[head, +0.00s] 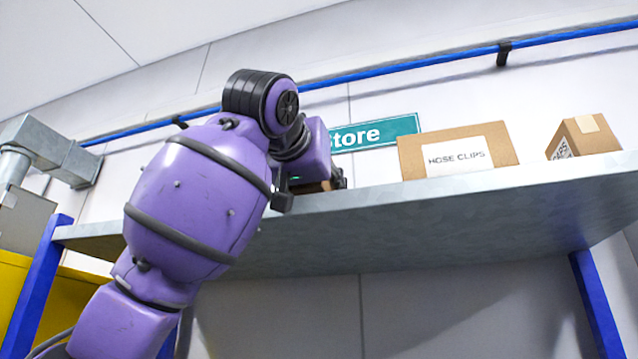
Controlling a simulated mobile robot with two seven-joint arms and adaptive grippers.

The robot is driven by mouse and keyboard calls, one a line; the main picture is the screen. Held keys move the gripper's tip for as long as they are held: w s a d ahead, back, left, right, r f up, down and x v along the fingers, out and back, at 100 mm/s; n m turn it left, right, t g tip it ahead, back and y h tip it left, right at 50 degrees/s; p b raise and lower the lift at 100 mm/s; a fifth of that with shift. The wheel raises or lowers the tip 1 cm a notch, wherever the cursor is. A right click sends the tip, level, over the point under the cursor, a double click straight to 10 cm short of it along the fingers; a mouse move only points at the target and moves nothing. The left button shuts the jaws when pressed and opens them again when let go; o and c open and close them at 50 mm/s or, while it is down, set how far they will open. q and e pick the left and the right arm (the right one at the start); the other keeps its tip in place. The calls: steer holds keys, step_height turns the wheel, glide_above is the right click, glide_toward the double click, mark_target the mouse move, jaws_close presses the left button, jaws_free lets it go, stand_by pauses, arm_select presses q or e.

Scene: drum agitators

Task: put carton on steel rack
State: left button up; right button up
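The steel rack is a grey metal shelf (430,225) on blue posts, seen from below in the head view. My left arm rises from the lower left, and its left gripper (312,190) is at the shelf's front edge. A small strip of a brown carton (314,187) shows between the fingers, at the level of the shelf top. The fingers are apart with the carton between them. My wrist hides most of it, so I cannot tell whether they press on it or whether it rests on the shelf. My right gripper is not in view.
A carton labelled "HOSE CLIPS" (459,152) stands on the shelf to the right, with another box (584,138) farther right. A green "Store" sign (375,134) and a blue pipe (400,70) are on the wall behind. Blue posts (597,305) support the shelf.

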mark_target(307, 192)
arm_select(q)
steer(key=shift+w+d+f, duration=0.2)
steer(key=shift+w+f, duration=0.7)
steer(key=shift+f, duration=0.3)
steer(key=o, duration=1.5)
steer(key=shift+f, duration=0.1)
steer(key=shift+c, duration=0.2)
steer(key=shift+s, duration=0.6)
steer(key=v, duration=0.3)
steer(key=r+v, duration=0.1)
steer(key=v, duration=0.1)
steer(key=r+v, duration=0.1)
steer(key=v, duration=0.2)
steer(key=shift+s+a, duration=0.1)
steer(key=shift+s, duration=0.2)
steer(key=shift+w+f, duration=0.1)
steer(key=shift+w, duration=0.05)
